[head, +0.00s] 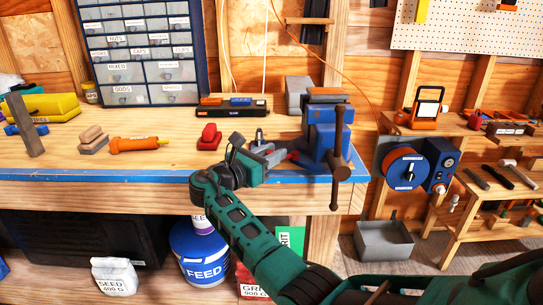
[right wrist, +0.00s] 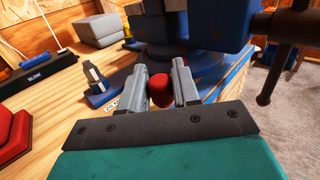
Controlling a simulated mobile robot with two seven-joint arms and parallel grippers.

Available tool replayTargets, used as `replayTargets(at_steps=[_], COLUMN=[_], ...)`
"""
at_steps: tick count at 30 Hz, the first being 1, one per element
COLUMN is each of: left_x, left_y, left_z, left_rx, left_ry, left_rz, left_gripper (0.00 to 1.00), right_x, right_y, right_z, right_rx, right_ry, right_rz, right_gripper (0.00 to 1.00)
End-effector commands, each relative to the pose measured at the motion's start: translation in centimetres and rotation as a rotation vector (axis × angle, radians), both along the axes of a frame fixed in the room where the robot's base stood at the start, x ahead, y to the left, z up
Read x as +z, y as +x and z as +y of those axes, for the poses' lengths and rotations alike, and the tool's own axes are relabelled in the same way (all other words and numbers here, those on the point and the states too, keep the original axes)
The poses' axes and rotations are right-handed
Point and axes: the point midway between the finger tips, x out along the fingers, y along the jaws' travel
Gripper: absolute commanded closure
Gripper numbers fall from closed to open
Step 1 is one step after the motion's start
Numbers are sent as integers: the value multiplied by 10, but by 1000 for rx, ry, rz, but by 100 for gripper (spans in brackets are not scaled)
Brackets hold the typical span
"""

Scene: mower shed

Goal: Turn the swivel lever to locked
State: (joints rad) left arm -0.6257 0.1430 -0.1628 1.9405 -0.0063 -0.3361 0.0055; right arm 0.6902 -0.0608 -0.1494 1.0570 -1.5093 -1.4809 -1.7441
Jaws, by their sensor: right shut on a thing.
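The blue bench vise (head: 322,138) stands at the bench's front right corner; its body also shows in the right wrist view (right wrist: 190,20). The swivel lever's red knob (right wrist: 159,91) is low at the vise's base. My right gripper (head: 277,155) reaches in from the left of the vise. In the right wrist view my right gripper (right wrist: 172,88) has its two grey fingers shut around the red knob. The fingers and vise hide most of the lever's shaft. My left gripper is not in view.
The vise's long handle (head: 338,165) hangs in front of its jaw. A red item (head: 208,138) and a small blue-based item (right wrist: 98,88) stand left of the vise. A black tray (head: 232,112) lies behind. The blue front edge (head: 120,182) runs along the bench.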

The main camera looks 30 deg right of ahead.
Motion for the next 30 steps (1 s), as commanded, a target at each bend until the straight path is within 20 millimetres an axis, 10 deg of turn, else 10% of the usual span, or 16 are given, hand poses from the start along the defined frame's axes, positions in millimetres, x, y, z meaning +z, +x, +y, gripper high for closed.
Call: replayTargets(at_steps=[17,18,30], left_x=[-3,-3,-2], left_y=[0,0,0], left_z=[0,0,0], left_rx=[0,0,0], left_ry=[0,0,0], left_rz=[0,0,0], left_gripper=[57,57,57], right_x=[-9,-9,-4], right_y=[-2,-2,-1], right_z=[0,0,0], right_rx=[-39,-39,-38], right_ry=[11,11,5], right_rz=[18,18,9], right_gripper=[100,67,50])
